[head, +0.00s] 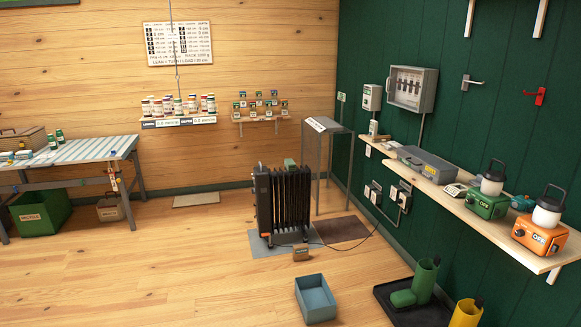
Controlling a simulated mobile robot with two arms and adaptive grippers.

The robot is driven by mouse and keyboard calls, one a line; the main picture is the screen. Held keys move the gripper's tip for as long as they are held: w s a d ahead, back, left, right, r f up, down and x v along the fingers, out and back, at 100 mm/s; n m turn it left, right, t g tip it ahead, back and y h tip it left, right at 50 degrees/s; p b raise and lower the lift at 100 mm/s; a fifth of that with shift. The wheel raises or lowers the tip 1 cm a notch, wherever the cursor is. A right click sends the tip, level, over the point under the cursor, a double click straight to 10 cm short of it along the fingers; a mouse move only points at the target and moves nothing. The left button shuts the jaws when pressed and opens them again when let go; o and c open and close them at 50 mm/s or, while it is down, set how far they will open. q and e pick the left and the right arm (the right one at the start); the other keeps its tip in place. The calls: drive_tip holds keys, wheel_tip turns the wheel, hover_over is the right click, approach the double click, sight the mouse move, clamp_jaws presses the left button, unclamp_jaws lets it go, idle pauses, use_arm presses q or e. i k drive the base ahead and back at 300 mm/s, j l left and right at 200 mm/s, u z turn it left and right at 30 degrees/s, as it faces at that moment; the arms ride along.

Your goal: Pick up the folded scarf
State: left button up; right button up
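A small green item (290,163) lies on top of the black oil-filled radiator (282,201) in the middle of the room. It may be the folded scarf, but it is too small to tell for sure. No other thing in view looks clearly like a scarf. The radiator stands upright on a grey mat (258,252). Neither my left nor my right gripper shows in the head view.
A blue bin (315,299) and a small brown box (301,254) stand on the floor before the radiator. A cord runs right from it. A wall shelf (545,262) lines the right.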

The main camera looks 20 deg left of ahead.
sight(289, 165)
drive_tip(key=i+j+z, duration=0.15)
drive_tip(key=i+j, duration=0.2)
drive_tip(key=i+j+z, duration=0.15)
drive_tip(key=i+j, duration=0.3)
drive_tip(key=i+j+z, duration=0.1)
drive_tip(key=i+j, duration=0.35)
drive_tip(key=i+j+z, duration=0.15)
drive_tip(key=i+j, duration=0.2)
drive_tip(key=j, duration=0.2)
drive_tip(key=i+j+z, duration=0.15)
drive_tip(key=i+j, duration=0.2)
drive_tip(key=j, duration=0.2)
